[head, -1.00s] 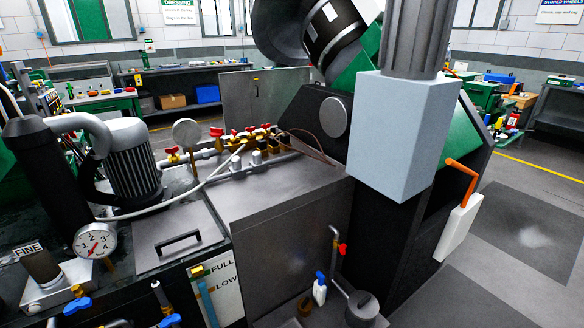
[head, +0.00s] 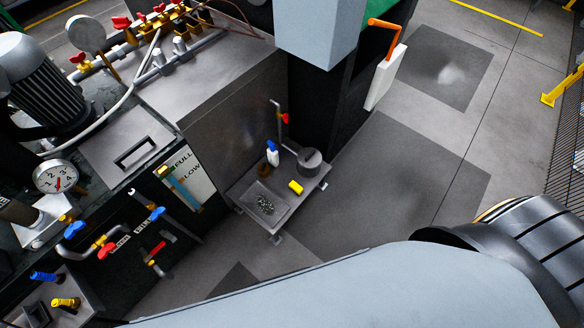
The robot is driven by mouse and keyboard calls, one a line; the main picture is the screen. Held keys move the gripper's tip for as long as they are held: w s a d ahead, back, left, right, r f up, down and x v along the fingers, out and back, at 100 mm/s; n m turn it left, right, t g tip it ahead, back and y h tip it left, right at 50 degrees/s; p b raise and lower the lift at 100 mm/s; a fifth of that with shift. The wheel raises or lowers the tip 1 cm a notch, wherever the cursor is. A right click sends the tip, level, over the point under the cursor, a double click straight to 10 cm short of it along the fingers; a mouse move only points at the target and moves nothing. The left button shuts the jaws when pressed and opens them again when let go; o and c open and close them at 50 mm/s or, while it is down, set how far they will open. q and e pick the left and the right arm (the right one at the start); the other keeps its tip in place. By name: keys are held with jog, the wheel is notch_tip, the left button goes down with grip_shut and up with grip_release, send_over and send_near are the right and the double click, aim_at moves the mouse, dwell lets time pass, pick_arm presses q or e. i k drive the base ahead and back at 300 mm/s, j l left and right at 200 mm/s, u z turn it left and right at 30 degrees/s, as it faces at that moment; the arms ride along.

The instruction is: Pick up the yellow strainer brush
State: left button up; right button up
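A small yellow object (head: 296,187), which looks like the yellow strainer brush, lies on a low grey metal stand (head: 240,196) at the foot of the machine. It is too small to make out bristles or a handle. On the stand near it are a white bottle with a blue cap (head: 272,153), a round grey pot (head: 310,160), a brown ring-like item (head: 263,170) and a shallow tray of dark bits (head: 265,205). Neither of my grippers is in view. A pale grey arm link of mine crosses the bottom of the view.
A pipe with a red valve handle (head: 285,118) rises behind the stand. The dark tank with valves (head: 103,247) stands to its left. A white box with an orange handle (head: 386,78) hangs at the upper right. Floor (head: 400,180) right of the stand is clear.

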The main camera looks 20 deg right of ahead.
aim_at(296, 188)
jog(key=k, duration=0.9)
